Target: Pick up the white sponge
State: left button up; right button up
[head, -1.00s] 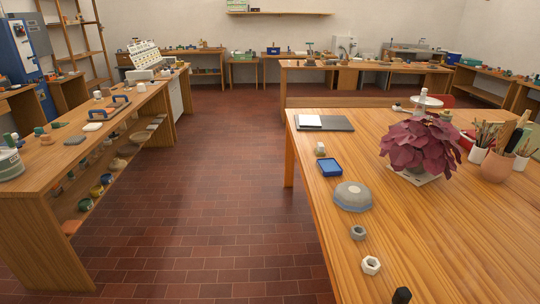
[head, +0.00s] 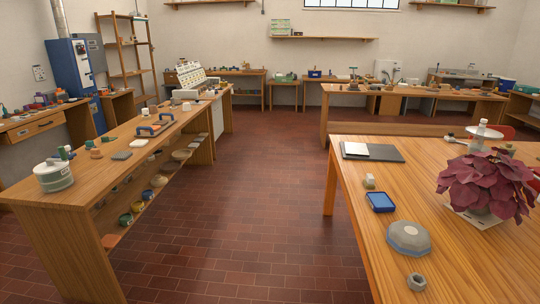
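A small, flat whitish block (head: 139,143), which may be the white sponge, lies on the long left workbench (head: 60,205), just in front of a board with blue handles (head: 157,128). It is too small to tell its material. Another flat white piece (head: 355,150) lies on a dark sheet on the right table; I cannot tell whether it is a sponge or paper. Neither of my grippers shows in the head view.
A grey slab (head: 121,156) and a round green-white container (head: 53,176) stand on the left bench. The right table (head: 345,190) bears a blue tray (head: 380,202), a grey octagonal box (head: 408,238) and a purple plant (head: 485,185). The tiled aisle (head: 250,210) between them is clear.

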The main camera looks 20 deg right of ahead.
aim_at(369, 182)
jog(key=u, duration=0.05)
jog(key=i, duration=2.1)
jog(key=z, duration=0.7)
jog(key=i, duration=1)
jog(key=z, duration=1.5)
jog(key=i, duration=0.85)
jog(key=z, duration=0.65)
